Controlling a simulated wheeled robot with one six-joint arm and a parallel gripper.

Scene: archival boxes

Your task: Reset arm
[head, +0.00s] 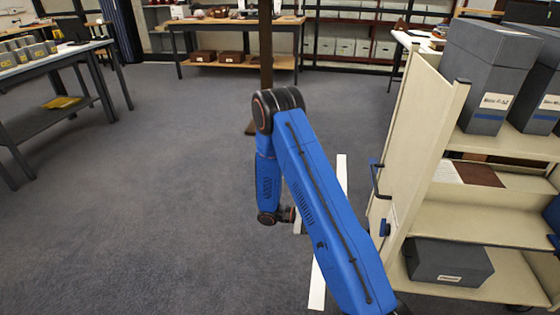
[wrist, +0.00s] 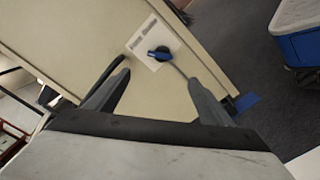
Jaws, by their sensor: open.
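My arm shows in the middle of the head view, blue with black joints, bent at the elbow over open floor. My gripper shows in the wrist view (wrist: 155,95) with its two dark fingers spread apart and nothing between them. Beyond the fingers is the cream end panel (wrist: 70,25) of a cart, with a white plate carrying a blue and black knob (wrist: 160,53). The fingers appear apart from the panel, though the exact gap is hard to tell. In the head view the fingertips are not clearly seen.
A cream cart (head: 415,130) stands right of my arm, holding grey archival boxes (head: 488,70) on top and a dark box (head: 447,262) below. A table (head: 60,55) with small boxes stands at left. Carpet at left is clear.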

